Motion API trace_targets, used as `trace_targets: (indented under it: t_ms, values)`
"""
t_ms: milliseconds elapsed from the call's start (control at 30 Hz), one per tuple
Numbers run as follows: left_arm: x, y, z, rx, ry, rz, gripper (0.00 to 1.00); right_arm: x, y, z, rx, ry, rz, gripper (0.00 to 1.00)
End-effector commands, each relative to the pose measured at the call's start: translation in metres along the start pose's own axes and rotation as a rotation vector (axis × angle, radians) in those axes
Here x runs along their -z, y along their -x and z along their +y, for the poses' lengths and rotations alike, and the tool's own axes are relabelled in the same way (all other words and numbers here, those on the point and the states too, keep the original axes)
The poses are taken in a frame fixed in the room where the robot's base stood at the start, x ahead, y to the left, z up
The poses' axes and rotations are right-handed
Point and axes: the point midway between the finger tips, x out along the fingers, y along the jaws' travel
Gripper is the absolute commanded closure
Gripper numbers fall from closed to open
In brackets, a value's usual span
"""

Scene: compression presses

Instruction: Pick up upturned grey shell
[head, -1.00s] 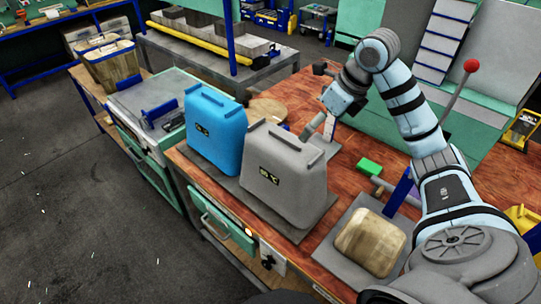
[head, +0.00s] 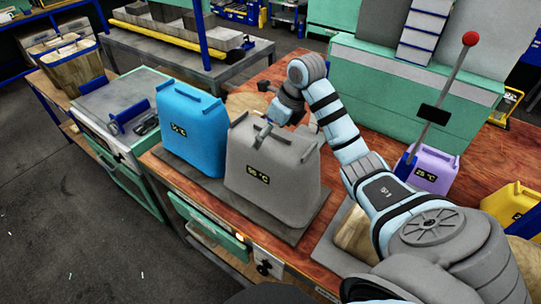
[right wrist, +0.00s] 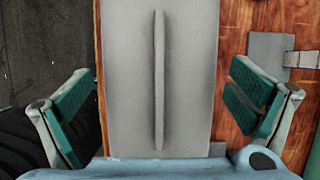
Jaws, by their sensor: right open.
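The grey shell (head: 275,178) stands on a flat dark plate on the wooden bench, with a small temperature label on its front. My right gripper (head: 264,133) is over its top, with the arm reaching in from the right. In the right wrist view the grey shell (right wrist: 130,90) fills the space between the two green-padded fingers of my open right gripper (right wrist: 162,85). A long raised rib runs down its middle. Both fingers appear apart from the shell. My left gripper is out of view.
A blue shell (head: 193,128) stands close on the left of the grey one. A purple shell (head: 433,168) and a yellow shell (head: 510,208) are at the right. A lever with a red knob (head: 470,39) rises behind my arm.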

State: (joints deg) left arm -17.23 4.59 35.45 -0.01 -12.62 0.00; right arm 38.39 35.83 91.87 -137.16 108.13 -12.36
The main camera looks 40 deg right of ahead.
Motion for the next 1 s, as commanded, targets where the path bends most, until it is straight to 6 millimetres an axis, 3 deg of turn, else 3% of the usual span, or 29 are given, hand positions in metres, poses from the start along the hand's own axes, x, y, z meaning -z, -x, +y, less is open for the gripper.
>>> trace_targets:
  t_ms: [967,1000]
  values:
    - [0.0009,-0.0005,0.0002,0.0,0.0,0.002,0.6,0.0029,-0.0103,-0.0005,0.001,0.0,-0.001,0.0]
    - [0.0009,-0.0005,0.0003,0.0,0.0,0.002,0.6,0.0028,-0.0103,-0.0005,0.001,0.0,-0.001,0.05]
